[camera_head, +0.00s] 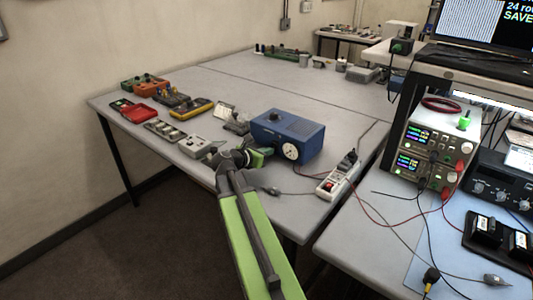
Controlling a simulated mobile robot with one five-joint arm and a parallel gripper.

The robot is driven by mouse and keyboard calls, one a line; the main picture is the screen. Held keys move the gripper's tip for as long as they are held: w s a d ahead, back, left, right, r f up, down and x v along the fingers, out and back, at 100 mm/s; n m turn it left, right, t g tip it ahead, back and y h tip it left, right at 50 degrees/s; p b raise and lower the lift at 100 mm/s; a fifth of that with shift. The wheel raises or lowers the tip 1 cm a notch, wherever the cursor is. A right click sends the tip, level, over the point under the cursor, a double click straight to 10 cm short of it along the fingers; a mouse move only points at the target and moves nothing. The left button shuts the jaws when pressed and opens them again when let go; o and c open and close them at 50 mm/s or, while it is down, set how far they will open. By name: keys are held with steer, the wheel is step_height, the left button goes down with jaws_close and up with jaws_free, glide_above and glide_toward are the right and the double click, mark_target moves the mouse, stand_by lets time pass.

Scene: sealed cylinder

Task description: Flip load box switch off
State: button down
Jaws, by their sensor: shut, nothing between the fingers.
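A blue box (299,137) with a black knob on top and a round white dial on its front stands near the front edge of the grey table; it looks like the load box. My green arm reaches up from the bottom of the picture. My gripper (260,154) is shut and empty, just in front of the blue box's left part. I cannot tell whether it touches the box. The switch is not clear to see; my gripper may hide it.
A white power strip (338,178) with plugs and a red switch lies right of the blue box. Grey (194,146), yellow (192,108) and red (139,113) devices stand to the left. Stacked power supplies (430,150) with loose cables stand at the right.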

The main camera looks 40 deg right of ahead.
steer(key=shift+s+d+r+p, duration=0.15)
steer(key=shift+d+r+p, duration=0.3)
steer(key=shift+r, duration=0.25)
steer(key=shift+s+a+r+p, duration=0.1)
steer(key=shift+a+r+p, duration=0.05)
steer(key=shift+r+p, duration=0.2)
steer(key=shift+a, duration=0.4)
steer(key=p+v, duration=0.4)
steer(key=v, duration=0.9)
steer(key=shift+a+r+p, duration=0.2)
steer(key=shift+a+p, duration=0.05)
steer(key=shift+p, duration=0.15)
